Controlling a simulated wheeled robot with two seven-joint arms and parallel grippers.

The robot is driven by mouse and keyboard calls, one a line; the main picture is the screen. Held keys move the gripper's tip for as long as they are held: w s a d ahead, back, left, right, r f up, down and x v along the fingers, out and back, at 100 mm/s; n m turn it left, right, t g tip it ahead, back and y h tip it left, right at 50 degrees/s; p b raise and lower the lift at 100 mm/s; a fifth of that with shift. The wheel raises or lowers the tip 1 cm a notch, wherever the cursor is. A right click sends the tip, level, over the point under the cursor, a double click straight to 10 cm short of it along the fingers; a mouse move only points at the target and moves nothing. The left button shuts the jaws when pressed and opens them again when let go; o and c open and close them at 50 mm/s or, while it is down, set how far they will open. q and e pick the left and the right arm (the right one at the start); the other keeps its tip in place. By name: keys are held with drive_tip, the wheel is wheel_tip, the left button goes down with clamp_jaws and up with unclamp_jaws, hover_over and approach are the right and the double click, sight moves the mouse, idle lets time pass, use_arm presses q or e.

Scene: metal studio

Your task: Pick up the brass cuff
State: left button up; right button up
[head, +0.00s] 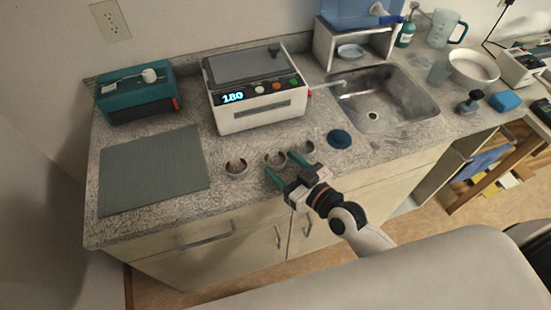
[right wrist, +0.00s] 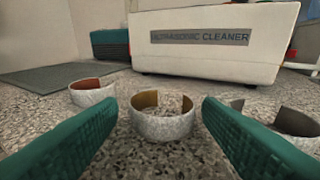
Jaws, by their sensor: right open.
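The brass cuff (right wrist: 162,127) is an open ring, silvery outside and golden brown inside. It stands on the speckled counter, centred between and just beyond the fingertips of my right gripper (right wrist: 160,104) in the right wrist view. The head view also shows the brass cuff (head: 275,160) as the middle of three cuffs. My right gripper (head: 281,165) is open and empty, its green fingers pointing at the cuff from the counter's front edge. I see no contact. My left gripper is not in view.
A cuff with a reddish inside (right wrist: 92,94) stands to the left, and a dark-lined cuff (right wrist: 296,122) to the right, partly behind a finger. Behind stands the white ultrasonic cleaner (head: 258,112). A grey mat (head: 150,170) lies left; a blue round object (head: 339,139) lies right.

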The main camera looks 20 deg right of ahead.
sight(276, 163)
drive_tip(key=x, duration=0.3)
drive_tip(key=shift+w+a+r, duration=0.1)
drive_tip(key=shift+w+a, duration=0.05)
drive_tip(key=shift+w, duration=0.2)
drive_tip(key=shift+s, duration=0.1)
